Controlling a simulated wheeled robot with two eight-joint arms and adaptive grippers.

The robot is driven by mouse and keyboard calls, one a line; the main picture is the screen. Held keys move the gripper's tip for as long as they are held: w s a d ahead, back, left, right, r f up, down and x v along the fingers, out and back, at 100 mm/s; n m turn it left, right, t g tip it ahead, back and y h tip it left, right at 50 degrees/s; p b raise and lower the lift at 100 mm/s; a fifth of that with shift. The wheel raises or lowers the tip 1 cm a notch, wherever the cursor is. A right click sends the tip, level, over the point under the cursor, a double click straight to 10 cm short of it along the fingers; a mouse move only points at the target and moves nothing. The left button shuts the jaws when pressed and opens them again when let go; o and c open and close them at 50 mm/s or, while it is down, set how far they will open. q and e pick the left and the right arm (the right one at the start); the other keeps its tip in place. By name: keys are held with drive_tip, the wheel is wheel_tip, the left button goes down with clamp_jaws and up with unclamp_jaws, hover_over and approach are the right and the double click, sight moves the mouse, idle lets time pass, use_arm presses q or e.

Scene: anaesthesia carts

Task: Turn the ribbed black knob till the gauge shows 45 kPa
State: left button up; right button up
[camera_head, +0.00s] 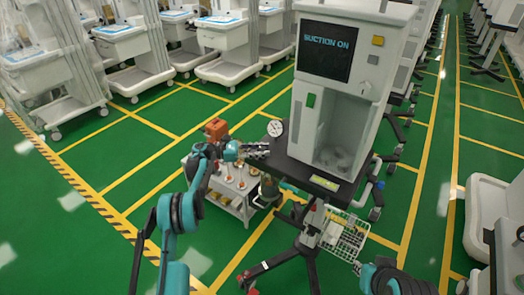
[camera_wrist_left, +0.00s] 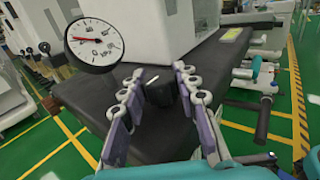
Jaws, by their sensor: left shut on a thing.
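The ribbed black knob (camera_wrist_left: 160,93) sits at the edge of the dark shelf of the suction cart; a pale mark shows on it in the left wrist view. My left gripper (camera_wrist_left: 159,80) has its fingers on both sides of the knob and is shut on it. In the head view the left gripper (camera_head: 262,150) hides the knob. The round white gauge (camera_wrist_left: 94,42) stands left of the knob, its red needle pointing left; its figures are too small to read. It also shows in the head view (camera_head: 276,128). Part of my right arm shows at bottom right; its fingers are unclear.
The white cart unit (camera_head: 345,100) has a screen (camera_head: 327,51) reading "SUCTION ON". A small trolley (camera_head: 238,186) with bottles stands behind my left gripper. A wire basket (camera_head: 347,240) hangs below the shelf. Green floor is free at left.

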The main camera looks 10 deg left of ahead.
idle(0.4)
use_arm(q)
drive_tip(key=o, duration=1.2)
drive_tip(key=shift+d, duration=0.1)
drive_tip(key=v, duration=1.2)
drive_tip(key=shift+w, duration=0.1)
